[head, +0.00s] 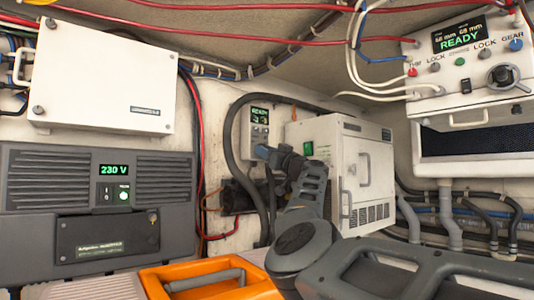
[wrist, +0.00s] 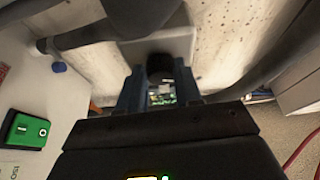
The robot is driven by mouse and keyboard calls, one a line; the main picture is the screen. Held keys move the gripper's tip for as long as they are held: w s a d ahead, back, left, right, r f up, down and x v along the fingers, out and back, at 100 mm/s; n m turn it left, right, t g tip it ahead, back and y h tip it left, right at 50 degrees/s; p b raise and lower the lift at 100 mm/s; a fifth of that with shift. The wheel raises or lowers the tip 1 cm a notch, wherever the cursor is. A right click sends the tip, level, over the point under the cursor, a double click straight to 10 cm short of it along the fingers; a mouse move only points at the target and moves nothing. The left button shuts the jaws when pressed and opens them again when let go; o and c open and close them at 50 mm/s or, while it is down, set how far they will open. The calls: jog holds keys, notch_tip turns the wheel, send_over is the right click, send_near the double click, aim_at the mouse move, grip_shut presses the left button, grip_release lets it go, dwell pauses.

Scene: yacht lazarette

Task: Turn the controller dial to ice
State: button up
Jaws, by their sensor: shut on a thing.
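In the wrist view the controller (wrist: 185,46) shows as a grey face beyond the fingers. The dark round dial (wrist: 160,67) sits between the blue fingertips of my gripper (wrist: 160,77), which is shut on it. The dial's pointer and its ice mark cannot be made out.
A white cabinet (head: 367,170) stands close right of my arm. Thick dark hoses (head: 230,150) loop left of the controller. A 230 V unit (head: 145,180) is at left.

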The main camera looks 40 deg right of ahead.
jog(key=shift+f+m+b, duration=0.15)
jog(key=shift+m+b, duration=0.2)
jog(key=shift+m, duration=0.05)
jog(key=shift+a+r+m+g+h+p, duration=0.25)
jog(key=shift+m+g+h+p, duration=0.55)
jog(key=shift+m, duration=2.75)
jog(key=shift+a+r+m+g+h+p, duration=0.3)
jog(key=shift+m+g+h, duration=1)
jog(key=shift+m, duration=2.3)
jog(key=shift+a+r+m+g+h+p, duration=0.15)
jog(key=shift+m+g+h+p, duration=0.4)
jog(key=shift+m+h, duration=2.05)
jog(key=shift+m+y, duration=0.8)
jog(key=shift+m, duration=0.45)
jog(key=o, duration=1)
jog(key=shift+o, duration=0.2)
jog(key=shift+s, duration=0.1)
